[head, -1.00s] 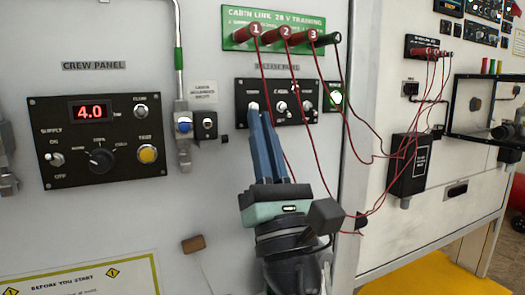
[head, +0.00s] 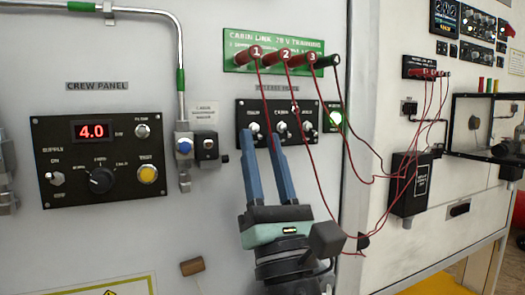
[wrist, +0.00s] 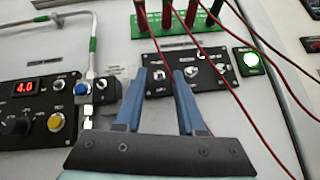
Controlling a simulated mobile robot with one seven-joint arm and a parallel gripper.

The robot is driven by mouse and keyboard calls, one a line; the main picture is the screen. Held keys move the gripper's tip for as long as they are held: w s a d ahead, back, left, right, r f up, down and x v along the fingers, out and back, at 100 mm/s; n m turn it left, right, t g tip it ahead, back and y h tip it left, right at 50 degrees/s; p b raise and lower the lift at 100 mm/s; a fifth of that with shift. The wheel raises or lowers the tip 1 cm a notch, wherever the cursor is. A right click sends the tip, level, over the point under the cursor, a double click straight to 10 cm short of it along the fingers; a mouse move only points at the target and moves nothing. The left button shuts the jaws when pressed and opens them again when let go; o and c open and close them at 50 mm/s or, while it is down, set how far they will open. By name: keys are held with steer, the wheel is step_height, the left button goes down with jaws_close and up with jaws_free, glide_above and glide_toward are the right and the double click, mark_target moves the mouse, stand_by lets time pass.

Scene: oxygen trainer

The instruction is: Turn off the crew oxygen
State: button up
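The black crew panel (head: 98,160) is on the white wall at the left of the head view. It has a red display (head: 90,131) reading 4.0, a supply toggle (head: 56,179) at lower left marked ON above, a black rotary knob (head: 101,180) and a yellow test button (head: 148,174). In the wrist view the panel (wrist: 38,110) is cut off at the left and the supply toggle is out of frame. My gripper (head: 262,145) is open and empty, its blue fingers apart in front of the release panel (head: 301,124), right of the crew panel. Contact cannot be told.
A metal pipe (head: 181,80) with a blue-capped valve (head: 184,147) stands between the panels. A wooden tag (head: 192,266) hangs below.

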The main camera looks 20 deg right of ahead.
steer(key=d+b+v, duration=0.1)
steer(key=b+v, duration=0.3)
steer(key=v, duration=0.9)
steer(key=shift+a+b, duration=0.35)
steer(key=shift+a, duration=0.1)
